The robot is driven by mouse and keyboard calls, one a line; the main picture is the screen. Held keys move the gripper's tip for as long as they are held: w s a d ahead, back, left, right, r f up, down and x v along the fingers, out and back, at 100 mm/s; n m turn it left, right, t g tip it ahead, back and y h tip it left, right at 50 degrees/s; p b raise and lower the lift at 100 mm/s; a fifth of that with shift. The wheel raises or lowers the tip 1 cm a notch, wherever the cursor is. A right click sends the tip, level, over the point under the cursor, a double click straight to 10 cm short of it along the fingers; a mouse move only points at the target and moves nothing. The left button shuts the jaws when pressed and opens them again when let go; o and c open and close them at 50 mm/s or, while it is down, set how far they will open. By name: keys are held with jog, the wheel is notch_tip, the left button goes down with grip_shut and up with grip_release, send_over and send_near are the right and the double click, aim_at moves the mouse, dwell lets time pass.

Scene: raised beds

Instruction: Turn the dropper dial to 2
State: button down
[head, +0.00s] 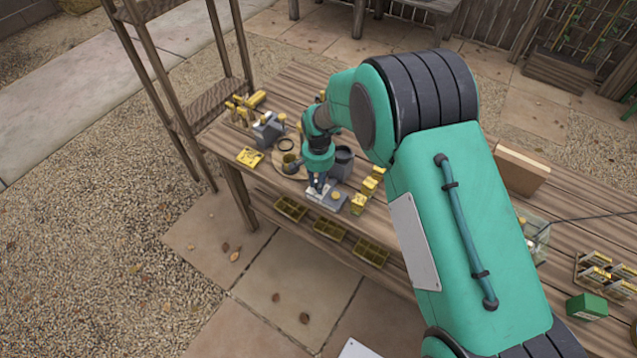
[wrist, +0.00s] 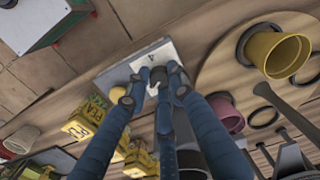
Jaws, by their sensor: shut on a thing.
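The dropper (head: 331,203) is a grey box with a pale top plate, near the front edge of the wooden table. In the wrist view its pale plate (wrist: 165,52) carries dark marks and a dark dial (wrist: 158,74). A round yellow part sits beside the dial on the dropper. My gripper (head: 317,187) points down over the plate.
A dark grey pot (head: 342,160) stands close behind the dropper. Yellow boxes (head: 359,204) stand just to its right. A round wooden board (head: 280,166) with a yellow pot is to the left. Several trays (head: 330,230) sit on the lower shelf.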

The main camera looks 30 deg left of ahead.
jog(key=shift+s+f, duration=0.1)
jog(key=shift+s, duration=0.05)
jog(key=c, duration=1.5)
grip_release()
notch_tip(320, 180, up, 12)
